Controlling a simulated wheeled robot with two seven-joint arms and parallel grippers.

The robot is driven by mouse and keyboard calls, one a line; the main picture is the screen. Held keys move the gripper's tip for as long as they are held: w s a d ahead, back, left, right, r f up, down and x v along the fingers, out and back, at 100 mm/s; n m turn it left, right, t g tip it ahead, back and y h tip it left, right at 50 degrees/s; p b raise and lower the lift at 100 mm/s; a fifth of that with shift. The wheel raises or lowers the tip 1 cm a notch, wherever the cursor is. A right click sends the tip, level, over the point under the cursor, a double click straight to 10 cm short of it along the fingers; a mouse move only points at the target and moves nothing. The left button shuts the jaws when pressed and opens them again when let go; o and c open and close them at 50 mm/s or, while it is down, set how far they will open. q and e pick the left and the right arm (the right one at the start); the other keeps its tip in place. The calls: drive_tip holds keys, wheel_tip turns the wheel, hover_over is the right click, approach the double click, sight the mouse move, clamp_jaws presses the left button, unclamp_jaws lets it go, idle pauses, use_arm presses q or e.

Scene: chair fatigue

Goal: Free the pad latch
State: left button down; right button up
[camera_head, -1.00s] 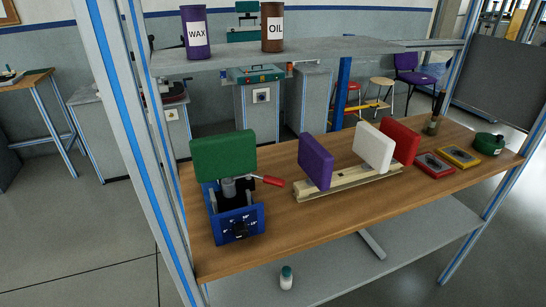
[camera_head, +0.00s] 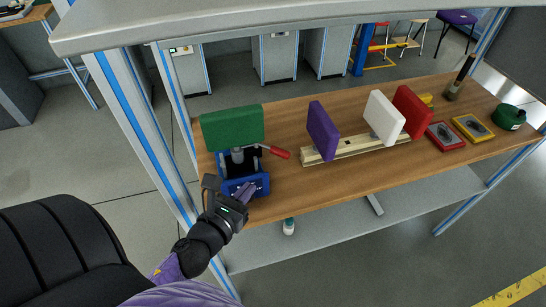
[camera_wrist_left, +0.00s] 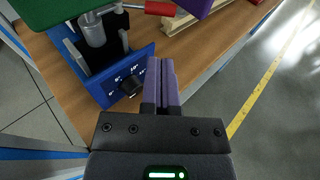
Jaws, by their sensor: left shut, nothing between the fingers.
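The pad fixture has a blue base (camera_head: 262,183) with a green pad (camera_head: 232,128) on a grey post. It stands at the left end of the wooden bench. A red-handled lever (camera_head: 276,152) sticks out to the right below the pad. In the left wrist view a black knob (camera_wrist_left: 131,86) with white marks around it sits on the blue front face. My left gripper (camera_head: 247,190) is shut and empty at the front of the base. In the left wrist view its purple fingers (camera_wrist_left: 161,62) are just right of the knob; contact is unclear. My right gripper is not in view.
On the wooden bench (camera_head: 290,195), a rail (camera_head: 350,148) carries purple (camera_head: 322,131), white (camera_head: 383,117) and red (camera_head: 412,111) pads. Red (camera_head: 445,135) and yellow (camera_head: 472,128) trays lie to the right. A grey shelf (camera_head: 300,18) hangs above; a blue-striped post stands left.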

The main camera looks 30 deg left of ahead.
sight(286, 156)
use_arm(q)
drive_tip(key=x, duration=1.1)
drive_tip(key=shift+w+f, duration=0.15)
drive_tip(key=shift+w, duration=0.15)
drive_tip(key=shift+w+d+n+y+b, duration=0.1)
drive_tip(key=shift+w+n+y+b, duration=0.05)
drive_tip(key=shift+n+y+b, duration=0.2)
drive_tip(key=shift+w+d+f+n+g+y+b, duration=0.1)
drive_tip(key=shift+w+n+g+y+b, duration=0.05)
drive_tip(key=shift+w+n+y+b, duration=0.4)
drive_tip(key=shift+w+d+n+g+y+b, duration=0.1)
drive_tip(key=shift+n+g+y+b, duration=0.1)
drive_tip(key=shift+n+y, duration=0.35)
drive_tip(key=w+n+g+y+b, duration=0.1)
drive_tip(key=y, duration=0.1)
drive_tip(key=w+n+g+y+b, duration=0.2)
drive_tip(key=n+y, duration=0.1)
drive_tip(key=shift+y+b, duration=0.3)
drive_tip(key=shift+y, duration=0.05)
drive_tip(key=shift+w+a+r+n+g+y+b, duration=0.1)
drive_tip(key=shift+w+a+n+g+y+b, duration=0.25)
drive_tip(key=shift+w+n+g+y, duration=0.35)
drive_tip(key=shift+w+a+r+n+g+y+b, duration=0.1)
drive_tip(key=shift+w+a+n+g+y+b, duration=0.15)
drive_tip(key=shift+w+a+n+g+y, duration=0.35)
drive_tip(key=shift+w+d, duration=0.15)
drive_tip(key=shift+w, duration=0.05)
